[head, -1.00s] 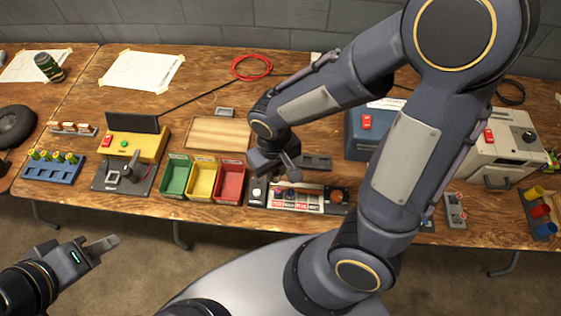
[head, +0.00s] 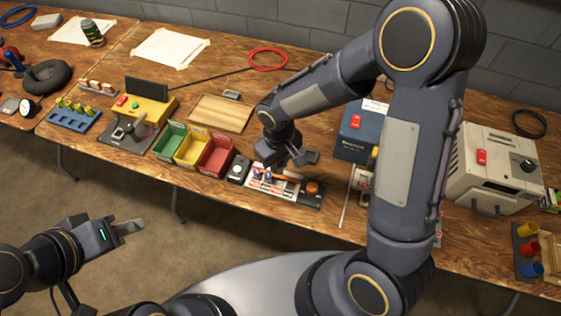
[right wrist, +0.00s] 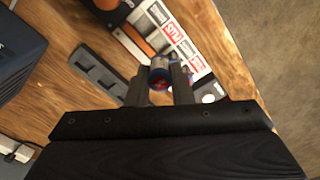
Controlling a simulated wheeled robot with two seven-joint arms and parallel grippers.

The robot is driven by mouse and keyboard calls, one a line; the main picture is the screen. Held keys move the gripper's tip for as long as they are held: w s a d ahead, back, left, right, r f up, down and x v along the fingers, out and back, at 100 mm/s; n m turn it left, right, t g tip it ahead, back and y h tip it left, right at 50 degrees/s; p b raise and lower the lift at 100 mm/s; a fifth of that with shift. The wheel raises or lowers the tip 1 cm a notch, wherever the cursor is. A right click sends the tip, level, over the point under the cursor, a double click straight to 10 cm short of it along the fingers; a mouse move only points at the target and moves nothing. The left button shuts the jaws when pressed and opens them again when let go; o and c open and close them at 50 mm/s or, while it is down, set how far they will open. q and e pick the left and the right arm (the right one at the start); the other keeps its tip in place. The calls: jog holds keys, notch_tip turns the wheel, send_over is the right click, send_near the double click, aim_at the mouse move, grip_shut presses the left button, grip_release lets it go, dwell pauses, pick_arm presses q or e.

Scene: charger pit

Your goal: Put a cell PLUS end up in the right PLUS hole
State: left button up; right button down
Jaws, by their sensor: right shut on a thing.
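The charger (head: 257,184) lies near the table's front edge, a long unit with red-and-white labels and an orange round part (head: 313,187) at its right end. My right gripper (head: 288,163) is above it, pointing down. In the right wrist view its fingers (right wrist: 160,88) are shut on a cell (right wrist: 159,72) with blue and red on it. Charger labels (right wrist: 180,40) show just beyond the cell. The fingers hide part of the cell; which end is up and whether it touches a hole I cannot tell. My left gripper (head: 127,229) is off the table at lower left, apparently empty.
Green (head: 168,141), yellow (head: 190,150) and red bins (head: 216,158) stand left of the charger. A blue rack (head: 75,115) holds several yellow-green cells. A blue box (head: 352,140) stands behind right. A wooden tray (head: 220,113) lies behind.

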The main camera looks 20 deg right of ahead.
jog(key=shift+f+b, duration=1.9)
jog(key=shift+f, duration=0.95)
jog(key=shift+f+b, duration=0.8)
jog(key=shift+f, duration=0.05)
jog(key=shift+f, duration=0.1)
jog(key=c, duration=1.2)
grip_release()
jog(key=shift+r+p, duration=2.45)
jog(key=shift+r, duration=1.1)
